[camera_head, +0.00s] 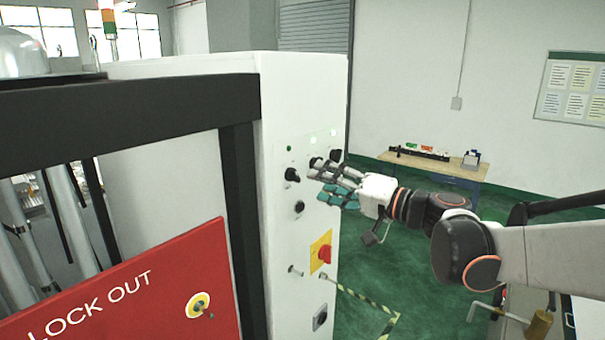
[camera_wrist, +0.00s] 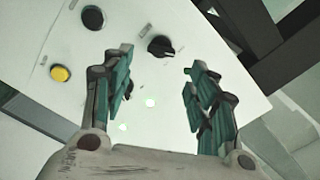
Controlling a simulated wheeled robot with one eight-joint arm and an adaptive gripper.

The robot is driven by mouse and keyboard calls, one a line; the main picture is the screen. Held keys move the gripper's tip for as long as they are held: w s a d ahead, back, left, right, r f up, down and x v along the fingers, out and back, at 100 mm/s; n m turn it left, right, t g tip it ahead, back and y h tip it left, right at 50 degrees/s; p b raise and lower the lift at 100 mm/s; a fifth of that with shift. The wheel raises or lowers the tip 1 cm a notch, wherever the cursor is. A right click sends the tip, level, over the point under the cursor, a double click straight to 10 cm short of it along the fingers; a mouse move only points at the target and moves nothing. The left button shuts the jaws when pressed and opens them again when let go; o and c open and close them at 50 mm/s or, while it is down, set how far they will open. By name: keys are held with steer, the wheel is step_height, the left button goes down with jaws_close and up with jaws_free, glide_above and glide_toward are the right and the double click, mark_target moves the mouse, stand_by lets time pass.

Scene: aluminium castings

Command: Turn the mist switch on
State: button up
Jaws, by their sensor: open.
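The white control panel (camera_head: 308,240) carries several black knobs. In the wrist view a black rotary switch (camera_wrist: 161,46) with a pointed handle is on the panel, just beyond the gap between my fingertips; its label is too small to read, so I cannot tell for sure that it is the mist switch. My gripper (camera_head: 321,183) is in front of the panel's upper part, fingers towards it. In the wrist view my gripper (camera_wrist: 156,66) is open with nothing between its fingers. In the head view the fingers partly cover the upper knobs.
A round black control (camera_wrist: 93,18) and a yellow button (camera_wrist: 60,73) are left of the switch in the wrist view. A red emergency knob on a yellow plate (camera_head: 321,252) sits lower on the panel. A red lock-out board (camera_head: 130,285) stands left. A workbench (camera_head: 440,168) is behind.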

mark_target(294, 175)
steer(key=p+x, duration=0.1)
steer(key=x, duration=0.6)
steer(key=shift+s, duration=0.1)
steer(key=c, duration=1.1)
